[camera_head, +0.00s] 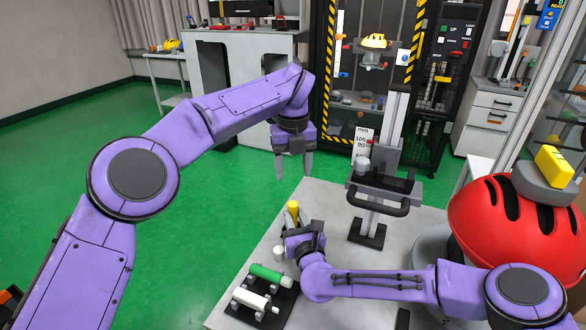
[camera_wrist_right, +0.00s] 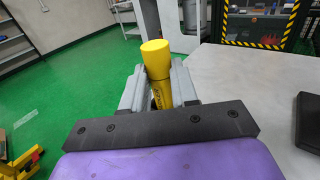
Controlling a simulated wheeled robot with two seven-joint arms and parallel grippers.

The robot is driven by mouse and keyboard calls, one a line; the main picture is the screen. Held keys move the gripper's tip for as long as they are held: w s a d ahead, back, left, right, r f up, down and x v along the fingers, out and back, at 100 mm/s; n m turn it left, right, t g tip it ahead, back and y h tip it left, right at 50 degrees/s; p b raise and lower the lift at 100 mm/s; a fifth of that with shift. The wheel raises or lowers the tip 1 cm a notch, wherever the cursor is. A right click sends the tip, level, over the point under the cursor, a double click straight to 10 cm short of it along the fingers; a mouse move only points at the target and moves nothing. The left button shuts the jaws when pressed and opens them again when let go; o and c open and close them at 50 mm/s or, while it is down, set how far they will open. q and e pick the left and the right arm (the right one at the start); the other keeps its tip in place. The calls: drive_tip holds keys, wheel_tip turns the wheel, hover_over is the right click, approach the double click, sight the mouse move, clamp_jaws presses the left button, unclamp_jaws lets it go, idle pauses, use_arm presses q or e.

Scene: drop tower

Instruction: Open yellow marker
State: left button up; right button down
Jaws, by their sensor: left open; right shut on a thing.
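The yellow marker (camera_wrist_right: 161,94) stands upright between the fingers of my right gripper (camera_wrist_right: 159,88), which is shut on it. Its wide yellow cap (camera_wrist_right: 155,52) is on top, above the fingertips. In the head view the marker (camera_head: 293,207) shows above my right gripper (camera_head: 297,218), over the table's left edge. My left gripper (camera_head: 293,165) is open and empty, pointing down, higher up and above the marker. The lower part of the marker is hidden by my right gripper.
A black holder (camera_head: 262,308) on the grey table (camera_head: 328,199) carries a green marker (camera_head: 266,273) and a white one (camera_head: 252,299). A small white piece (camera_head: 279,253) is behind them. A grey stand (camera_head: 369,222) is right of the grippers; a red helmet (camera_head: 500,228) is at far right.

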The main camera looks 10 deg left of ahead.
sight(293, 204)
use_arm(q)
wheel_tip(293, 204, down, 12)
drive_tip(key=shift+f, duration=0.1)
idle(0.4)
drive_tip(key=c, duration=0.8)
drive_tip(key=o, duration=0.8)
wheel_tip(293, 204, up, 12)
use_arm(e)
drive_tip(key=c, duration=0.8)
unclamp_jaws()
